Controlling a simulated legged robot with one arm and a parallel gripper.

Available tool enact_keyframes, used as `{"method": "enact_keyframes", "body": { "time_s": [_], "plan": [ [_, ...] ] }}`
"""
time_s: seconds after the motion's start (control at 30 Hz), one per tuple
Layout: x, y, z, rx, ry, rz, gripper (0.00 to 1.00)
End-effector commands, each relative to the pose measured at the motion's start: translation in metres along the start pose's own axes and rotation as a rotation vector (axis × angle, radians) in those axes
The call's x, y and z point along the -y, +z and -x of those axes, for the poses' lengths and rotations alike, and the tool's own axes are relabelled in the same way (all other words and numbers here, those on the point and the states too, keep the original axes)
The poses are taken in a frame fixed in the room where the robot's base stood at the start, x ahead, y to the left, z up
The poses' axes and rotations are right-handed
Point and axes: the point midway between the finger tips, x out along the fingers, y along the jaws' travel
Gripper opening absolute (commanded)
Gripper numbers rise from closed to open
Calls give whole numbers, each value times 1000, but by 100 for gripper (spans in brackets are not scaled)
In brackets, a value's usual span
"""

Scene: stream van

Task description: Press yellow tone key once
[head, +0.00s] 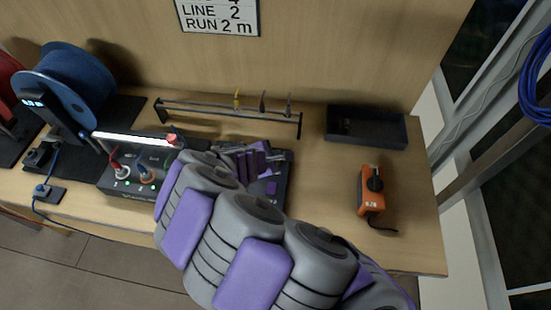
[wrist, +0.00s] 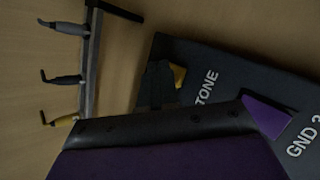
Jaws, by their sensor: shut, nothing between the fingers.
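The yellow tone key (wrist: 179,76) shows as a small yellow patch in the wrist view, on a dark panel (wrist: 230,80) beside the printed word TONE. My gripper (wrist: 158,85) is shut and empty, its dark fingers covering part of the key. I cannot tell whether the fingertips touch the key or are just above it. In the head view, my purple and grey arm reaches over the bench and hides most of the dark panel (head: 282,190). The key is hidden in that view. My gripper (head: 248,157) is over the panel there.
A rack (head: 228,115) with several probes stands behind the panel. A black tray (head: 366,128) and an orange device (head: 371,195) lie to the right. A control box (head: 120,180) and blue reel (head: 75,85) stand left. The bench between panel and orange device is clear.

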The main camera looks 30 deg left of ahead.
Motion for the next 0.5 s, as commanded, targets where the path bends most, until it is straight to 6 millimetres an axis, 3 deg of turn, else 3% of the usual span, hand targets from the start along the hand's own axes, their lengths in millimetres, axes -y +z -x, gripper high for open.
{"method": "enact_keyframes", "body": {
  "time_s": [0.5],
  "plan": [
    [3, -3, -4, 0, 1, 1, 0]
  ]
}}
